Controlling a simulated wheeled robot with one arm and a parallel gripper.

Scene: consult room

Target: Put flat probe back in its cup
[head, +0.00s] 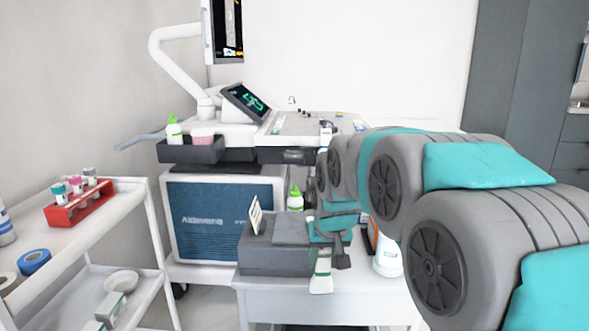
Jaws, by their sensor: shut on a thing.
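The flat probe (321,271), white with a green band, hangs with its wide end down at the front edge of a small white table. My gripper (331,252) is shut on it from above, beside a grey box; my arm comes in from the right. Whether the probe touches the table cannot be told. The ultrasound machine (225,222) stands behind. Another white and dark probe (326,133) stands upright at the right of its console. An empty cup cannot be made out; my arm hides part of the console's right side.
A grey box (262,261) with a small card (256,216) stands on the white table (320,290). A white bottle (387,258) stands right of my gripper. A green bottle (295,198) is behind. A trolley with a red tube rack (80,208) is at left.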

